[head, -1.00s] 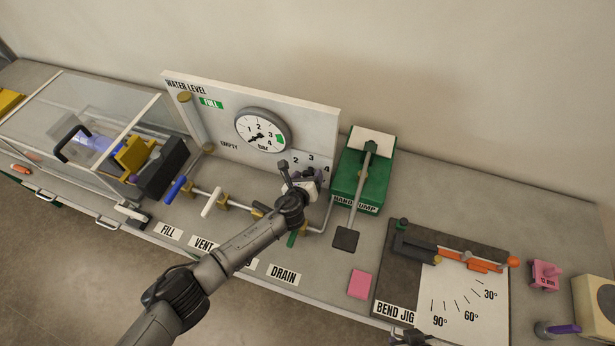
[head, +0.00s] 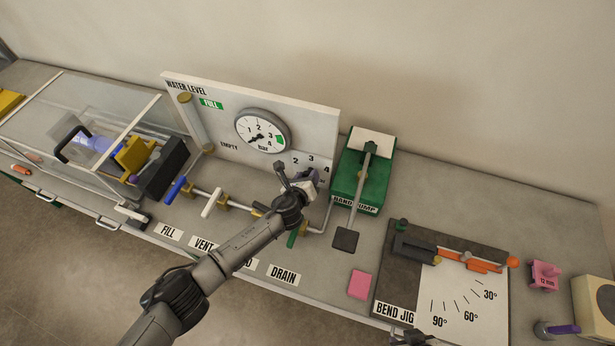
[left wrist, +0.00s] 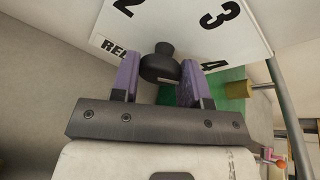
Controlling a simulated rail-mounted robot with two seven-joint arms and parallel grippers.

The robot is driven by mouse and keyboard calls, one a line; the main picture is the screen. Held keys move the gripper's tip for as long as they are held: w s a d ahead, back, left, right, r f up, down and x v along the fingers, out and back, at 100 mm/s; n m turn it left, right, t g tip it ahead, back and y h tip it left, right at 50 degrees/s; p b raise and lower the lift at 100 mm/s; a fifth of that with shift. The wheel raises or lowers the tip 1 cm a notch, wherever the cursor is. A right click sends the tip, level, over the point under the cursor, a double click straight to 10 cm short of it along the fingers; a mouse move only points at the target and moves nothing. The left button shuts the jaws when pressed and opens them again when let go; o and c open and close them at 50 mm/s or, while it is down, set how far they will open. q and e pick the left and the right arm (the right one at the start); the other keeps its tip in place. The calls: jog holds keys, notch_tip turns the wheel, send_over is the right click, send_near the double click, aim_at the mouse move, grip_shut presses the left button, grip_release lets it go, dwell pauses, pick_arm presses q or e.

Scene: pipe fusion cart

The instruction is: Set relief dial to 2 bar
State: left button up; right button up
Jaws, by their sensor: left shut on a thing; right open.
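The relief dial's black knob (left wrist: 162,68) sits between the purple finger pads of my left gripper (left wrist: 164,82) in the left wrist view. The white scale panel (left wrist: 180,28) behind it shows 2, 3, 4 and a partly covered label beginning "REL". I cannot tell which number the knob points at. In the head view my left gripper (head: 306,178) is at the panel's lower right and hides the knob; it is shut on the knob. My right gripper (head: 410,338) is open at the bottom edge, mostly cut off.
A round pressure gauge (head: 262,130) is on the panel, its needle at the lower left. The green hand pump (head: 362,175) with its lever stands right of my left gripper. Valves with blue (head: 175,190) and white (head: 212,203) handles run along the pipe. The bend jig (head: 455,275) lies front right.

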aim_at(313, 163)
pick_arm(q)
jog(key=shift+a+n+h, duration=0.1)
jog(key=shift+n+h, duration=1.1)
jog(key=shift+n, duration=0.7)
jog(key=o, duration=0.9)
notch_tip(313, 163, up, 4)
jog(key=shift+w+r+p, duration=0.1)
jog(key=shift+p, duration=0.35)
jog(key=s+d+r, duration=0.2)
jog(key=d, duration=0.1)
jog(key=s+d+r, duration=0.2)
jog(key=d, duration=0.1)
jog(key=s+d+r, duration=0.1)
jog(key=d+r, duration=0.1)
jog(key=d, duration=0.2)
jog(key=shift+s+d+r, duration=0.1)
jog(key=shift+s+r, duration=0.3)
